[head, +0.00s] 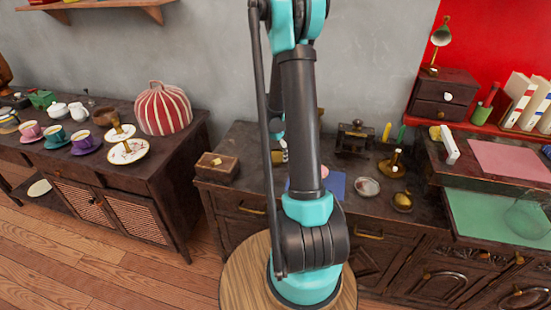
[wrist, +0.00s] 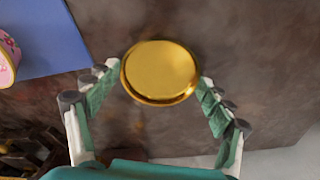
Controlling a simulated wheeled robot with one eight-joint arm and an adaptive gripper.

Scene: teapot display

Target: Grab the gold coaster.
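The gold coaster (wrist: 160,72) is a round, shiny disc with a raised rim, seen in the wrist view on a dark brown surface. My gripper (wrist: 159,76) is open, with one finger on each side of the coaster. The fingertips are close to its left and right edges; I cannot tell whether they touch it. In the head view my own arm covers most of this spot, and only a small part of my gripper shows beside the arm. I cannot make out the coaster clearly there.
A blue mat (wrist: 35,35) with a pink patterned item (wrist: 7,58) lies left of the coaster in the wrist view. A dark object (wrist: 22,155) is at lower left. In the head view a wooden box (head: 217,166) stands left of my arm.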

